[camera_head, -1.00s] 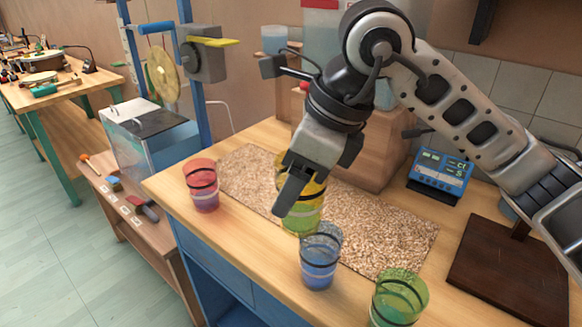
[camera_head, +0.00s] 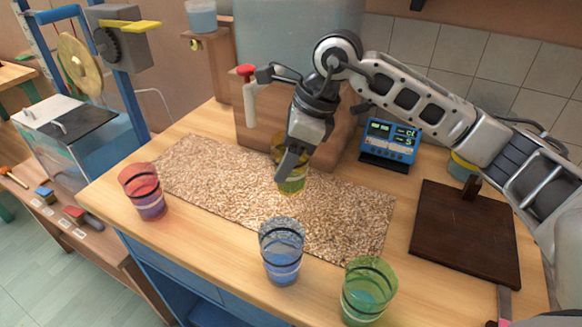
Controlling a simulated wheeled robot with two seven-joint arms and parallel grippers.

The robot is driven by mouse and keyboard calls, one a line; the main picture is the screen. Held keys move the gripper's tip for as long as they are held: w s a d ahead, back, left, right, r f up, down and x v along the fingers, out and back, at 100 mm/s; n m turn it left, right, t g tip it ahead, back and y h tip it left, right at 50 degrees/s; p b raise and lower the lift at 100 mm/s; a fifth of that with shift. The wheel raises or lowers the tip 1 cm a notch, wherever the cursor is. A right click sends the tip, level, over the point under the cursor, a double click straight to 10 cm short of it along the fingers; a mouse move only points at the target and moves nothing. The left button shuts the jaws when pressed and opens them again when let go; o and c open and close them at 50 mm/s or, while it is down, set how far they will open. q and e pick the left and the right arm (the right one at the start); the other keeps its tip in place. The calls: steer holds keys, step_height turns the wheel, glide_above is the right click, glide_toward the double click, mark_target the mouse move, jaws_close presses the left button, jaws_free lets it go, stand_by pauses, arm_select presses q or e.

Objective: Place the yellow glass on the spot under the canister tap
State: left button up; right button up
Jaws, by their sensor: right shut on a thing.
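The yellow glass (camera_head: 292,181) is in my right gripper (camera_head: 290,165), which is shut on it and partly hides it. The glass is upright over the back part of the speckled mat (camera_head: 210,185); I cannot tell whether it touches the mat. The canister (camera_head: 295,50) is a large translucent box on a wooden block at the back. Its tap (camera_head: 249,95), white with a red knob, is to the left of my right gripper and higher in the picture. The spot under the tap is not clearly marked in this view. My left gripper is not in view.
A red glass (camera_head: 143,190) stands at the left, a blue glass (camera_head: 282,250) and a green glass (camera_head: 367,290) along the front edge. A blue meter (camera_head: 390,142) and a dark wooden board (camera_head: 465,232) are at the right. The mat's left part is clear.

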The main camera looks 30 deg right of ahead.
steer(key=shift+w+d+f, duration=0.3)
steer(key=shift+d+f, duration=0.1)
steer(key=shift+f, duration=0.15)
steer(key=f, duration=0.2)
steer(key=f+p, duration=0.1)
steer(key=shift+w+d+f, duration=0.2)
steer(key=shift+d+f, duration=0.15)
steer(key=shift+f, duration=0.15)
steer(key=shift+f, duration=0.2)
steer(key=o, duration=1.1)
